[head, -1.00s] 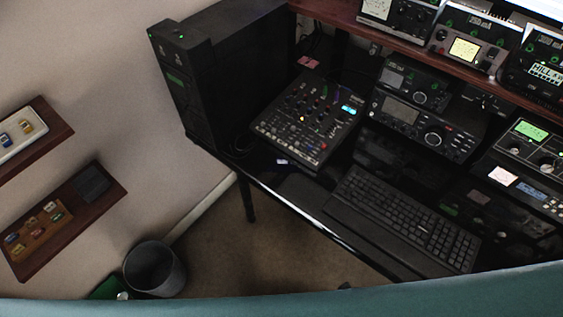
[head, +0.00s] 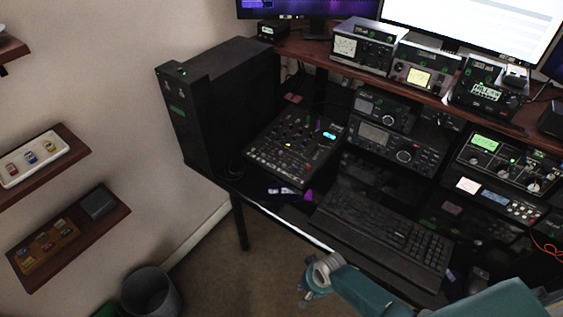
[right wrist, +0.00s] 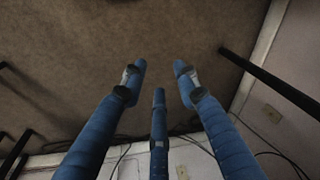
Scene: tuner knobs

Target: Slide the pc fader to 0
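The black mixer (head: 268,153) lies on the desk beside the black PC tower. Its top carries rows of small knobs, coloured caps and a lit cyan display. The pc fader is too small for me to pick out on it. My right gripper (head: 309,291) is low in front of the desk edge, below the keyboard and well apart from the mixer. In the right wrist view its blue fingers (right wrist: 159,73) are spread apart with nothing between them, above carpet. My left gripper is not in view.
A keyboard (head: 385,228) lies on the desk right of the mixer. The PC tower (head: 222,105) stands to its left. Radio sets (head: 398,146) stand right of the mixer, under a raised wooden shelf. A bin (head: 150,292) stands on the floor.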

